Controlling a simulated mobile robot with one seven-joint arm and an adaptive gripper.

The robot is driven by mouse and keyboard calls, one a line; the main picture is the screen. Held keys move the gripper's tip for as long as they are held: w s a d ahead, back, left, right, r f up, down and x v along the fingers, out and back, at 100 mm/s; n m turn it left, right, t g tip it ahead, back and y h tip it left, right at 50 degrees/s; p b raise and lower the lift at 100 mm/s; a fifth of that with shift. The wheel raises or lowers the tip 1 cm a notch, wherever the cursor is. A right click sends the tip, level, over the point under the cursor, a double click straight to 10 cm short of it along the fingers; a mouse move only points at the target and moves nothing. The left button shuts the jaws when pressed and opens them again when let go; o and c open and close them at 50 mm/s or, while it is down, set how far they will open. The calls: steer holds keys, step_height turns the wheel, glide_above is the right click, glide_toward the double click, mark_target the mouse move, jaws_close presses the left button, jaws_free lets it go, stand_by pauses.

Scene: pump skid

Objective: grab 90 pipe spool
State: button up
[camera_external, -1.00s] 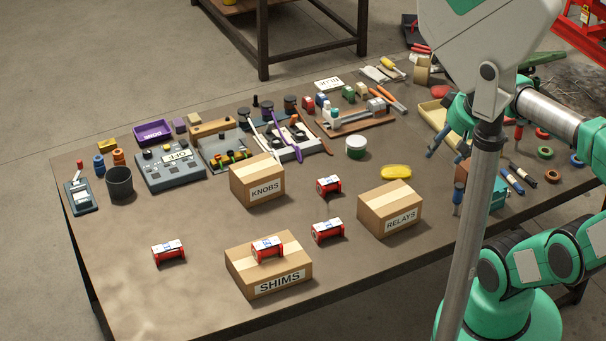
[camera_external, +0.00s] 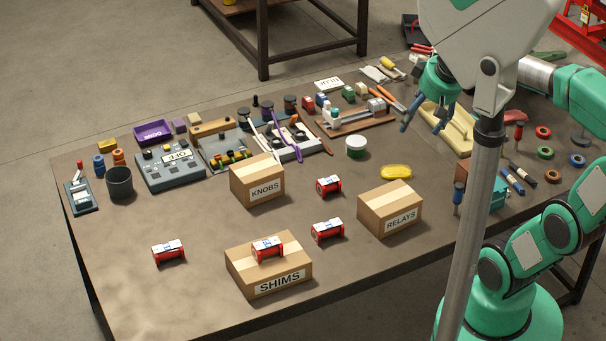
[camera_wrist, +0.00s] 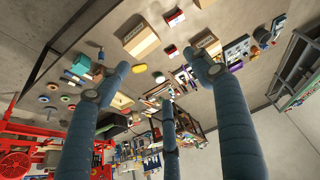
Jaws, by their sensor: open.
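Several red pipe spools with white labels are in the external view. One stands alone on the table at left (camera_external: 168,251). One rests on top of the SHIMS box (camera_external: 267,248). One is right of that box (camera_external: 327,231), and one is between the KNOBS and RELAYS boxes (camera_external: 329,186). Their label numbers are too small to read, so I cannot tell which is 90. My gripper (camera_external: 424,127) is open and empty above the table's far right part, well away from the spools. In the wrist view its fingers (camera_wrist: 160,85) are spread; a red spool (camera_wrist: 174,17) shows beyond them.
The SHIMS (camera_external: 285,281), KNOBS (camera_external: 258,183) and RELAYS (camera_external: 391,212) boxes stand among the spools. A yellow oval item (camera_external: 396,172) lies behind RELAYS. Tools and control boxes crowd the back. The table's front left is clear.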

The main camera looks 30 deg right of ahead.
steer(key=w+a+n+g+p, duration=0.1)
steer(key=w+a+n, duration=0.2)
steer(key=w+a, duration=0.7)
steer(key=w+a+n+g+p, duration=0.1)
steer(key=w+a+n+p, duration=0.15)
steer(key=w+a, duration=0.8)
steer(key=n+g+p, duration=0.3)
steer(key=n, duration=0.7)
glide_above(161, 245)
step_height(161, 245, down, 36)
steer(key=shift+r, duration=0.2)
steer(key=shift+f, duration=4.3)
